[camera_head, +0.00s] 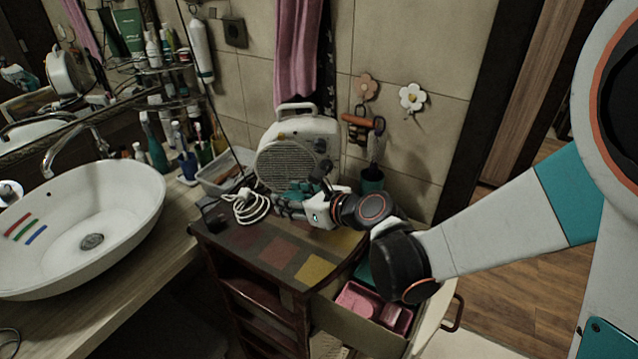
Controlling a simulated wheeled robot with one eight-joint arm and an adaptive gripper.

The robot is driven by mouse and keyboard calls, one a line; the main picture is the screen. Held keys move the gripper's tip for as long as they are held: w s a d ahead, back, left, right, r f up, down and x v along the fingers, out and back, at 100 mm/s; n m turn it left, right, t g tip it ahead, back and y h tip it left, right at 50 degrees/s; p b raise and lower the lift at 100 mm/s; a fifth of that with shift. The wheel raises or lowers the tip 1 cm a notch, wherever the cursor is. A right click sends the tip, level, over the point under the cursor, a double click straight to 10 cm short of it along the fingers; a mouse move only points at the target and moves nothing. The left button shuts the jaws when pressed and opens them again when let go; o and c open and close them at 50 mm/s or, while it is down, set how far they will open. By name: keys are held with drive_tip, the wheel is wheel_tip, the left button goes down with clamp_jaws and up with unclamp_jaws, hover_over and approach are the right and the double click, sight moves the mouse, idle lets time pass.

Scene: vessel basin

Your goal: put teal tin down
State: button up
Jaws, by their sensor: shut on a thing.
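My gripper (284,207) is over the back of the small dark cabinet, in front of the white heater. It is shut on a teal thing (298,190), which I take for the teal tin. The tin is small and dim here, and my gripper and wrist hide part of it. I cannot tell whether it touches the cabinet top (268,248).
A coiled white cord (248,207) lies just left of my gripper. The heater (296,150) stands close behind. A dark green cup (372,180) is at the back right. The open drawer (345,318) holds pink boxes. The patchwork front of the cabinet top is clear.

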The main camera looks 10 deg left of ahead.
drive_tip(key=w+d, duration=0.1)
drive_tip(key=w, duration=0.1)
drive_tip(key=w+f+b, duration=0.1)
drive_tip(key=w, duration=0.1)
drive_tip(key=w+d+f+b, duration=0.1)
drive_tip(key=w, duration=0.1)
drive_tip(key=shift+w+d, duration=0.1)
drive_tip(key=shift+d, duration=0.2)
drive_tip(key=shift+w+d+f+b, duration=0.1)
drive_tip(key=shift+f+b, duration=0.55)
drive_tip(key=shift+f, duration=0.6)
drive_tip(key=shift+w+f+b, duration=0.1)
drive_tip(key=shift+f+b, duration=0.5)
drive_tip(key=shift+f, duration=0.65)
drive_tip(key=shift+f, duration=0.2)
drive_tip(key=o, duration=0.8)
drive_tip(key=shift+c, duration=0.2)
drive_tip(key=shift+r, duration=0.15)
